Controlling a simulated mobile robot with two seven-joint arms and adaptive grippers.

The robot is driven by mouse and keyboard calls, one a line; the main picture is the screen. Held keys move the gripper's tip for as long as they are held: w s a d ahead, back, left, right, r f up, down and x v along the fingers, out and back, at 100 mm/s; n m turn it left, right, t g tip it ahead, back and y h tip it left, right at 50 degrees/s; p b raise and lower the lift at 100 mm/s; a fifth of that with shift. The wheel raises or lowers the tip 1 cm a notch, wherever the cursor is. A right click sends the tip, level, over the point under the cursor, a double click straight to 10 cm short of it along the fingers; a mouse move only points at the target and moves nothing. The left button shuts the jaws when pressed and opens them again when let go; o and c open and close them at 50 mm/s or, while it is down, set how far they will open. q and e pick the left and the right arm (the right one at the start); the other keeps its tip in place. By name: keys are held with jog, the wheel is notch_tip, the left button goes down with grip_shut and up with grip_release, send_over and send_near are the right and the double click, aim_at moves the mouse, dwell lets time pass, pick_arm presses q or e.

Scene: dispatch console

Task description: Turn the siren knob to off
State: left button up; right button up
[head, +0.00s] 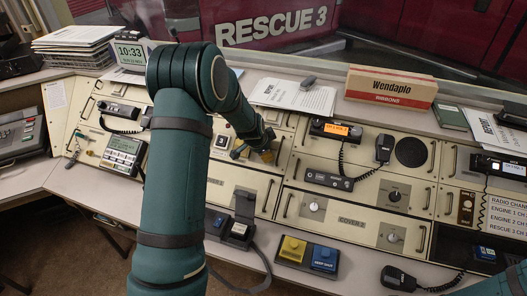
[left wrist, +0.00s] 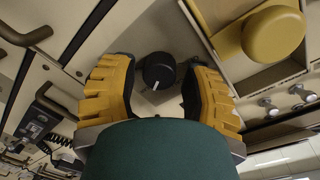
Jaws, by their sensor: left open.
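My left gripper (head: 256,153) reaches down over the console panel left of centre, with its arm crossing the head view. In the left wrist view the left gripper (left wrist: 160,95) is open, its two yellow-padded fingers apart. A round black knob (left wrist: 158,70) with a white pointer line sits between the fingers, with a gap on both sides. The fingers do not appear to grip it. No label on this knob is readable, so I cannot confirm it is the siren knob. In the head view the gripper hides this spot. My right gripper is not in view.
A large yellow button (left wrist: 273,33) stands close to the right finger in the wrist view. Other knobs (head: 313,207) (head: 394,196), radio handsets (head: 384,148) and metal pull handles surround the area. A Wendaplo box (head: 390,87) lies on the back ledge.

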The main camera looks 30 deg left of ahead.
pick_arm(q)
jog(key=shift+w+f, duration=0.1)
jog(key=shift+f, duration=0.15)
grip_shut()
